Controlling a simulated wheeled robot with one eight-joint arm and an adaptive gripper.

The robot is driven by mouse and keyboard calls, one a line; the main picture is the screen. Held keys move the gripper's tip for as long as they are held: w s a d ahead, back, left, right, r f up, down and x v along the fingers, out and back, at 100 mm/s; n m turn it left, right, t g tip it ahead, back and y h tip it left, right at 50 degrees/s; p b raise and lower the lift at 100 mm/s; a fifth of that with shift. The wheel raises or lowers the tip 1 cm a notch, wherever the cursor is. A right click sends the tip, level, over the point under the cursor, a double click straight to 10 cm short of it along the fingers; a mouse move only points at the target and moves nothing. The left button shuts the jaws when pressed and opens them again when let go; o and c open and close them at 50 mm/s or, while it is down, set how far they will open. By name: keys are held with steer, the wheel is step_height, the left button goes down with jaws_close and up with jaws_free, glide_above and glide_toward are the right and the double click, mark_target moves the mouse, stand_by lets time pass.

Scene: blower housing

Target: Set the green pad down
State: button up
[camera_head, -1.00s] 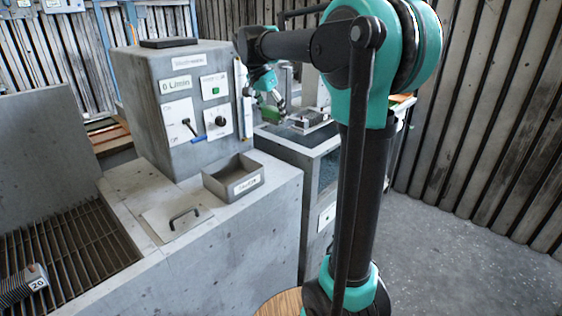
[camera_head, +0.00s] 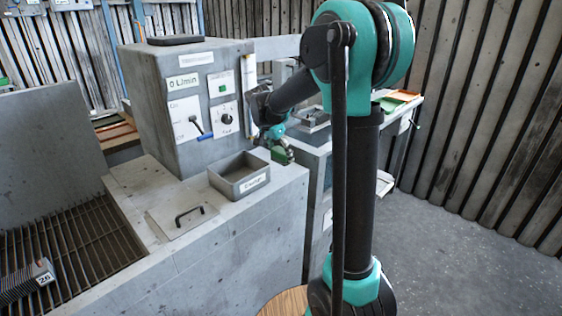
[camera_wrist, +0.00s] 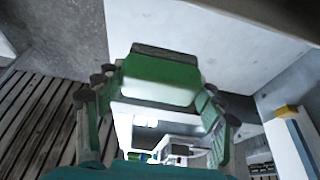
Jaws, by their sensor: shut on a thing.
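The green pad (camera_wrist: 160,78) is in my gripper (camera_wrist: 158,105), between its two fingers, in the wrist view. It has a dark strip along its far edge. In the head view the green pad (camera_head: 280,155) shows small at the end of my arm, near the right end of the grey counter, just right of the grey tray. My gripper (camera_head: 278,146) is shut on it. I cannot tell whether the pad touches the counter or hangs above it.
The open grey tray (camera_head: 262,182) with a label stands on the counter (camera_head: 255,222). A grey control box (camera_head: 170,95) with a lever and knob rises behind. A handled lid (camera_head: 182,222) lies in front of it. A second bench (camera_head: 318,140) stands beyond the counter.

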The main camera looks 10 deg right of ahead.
mark_target(281, 161)
steer(key=shift+f, duration=1.6)
steer(key=shift+f, duration=0.1)
steer(key=o, duration=1.1)
steer(key=v, duration=1.2)
steer(key=shift+r, duration=0.2)
steer(key=shift+d+f, duration=0.1)
steer(key=shift+d, duration=0.05)
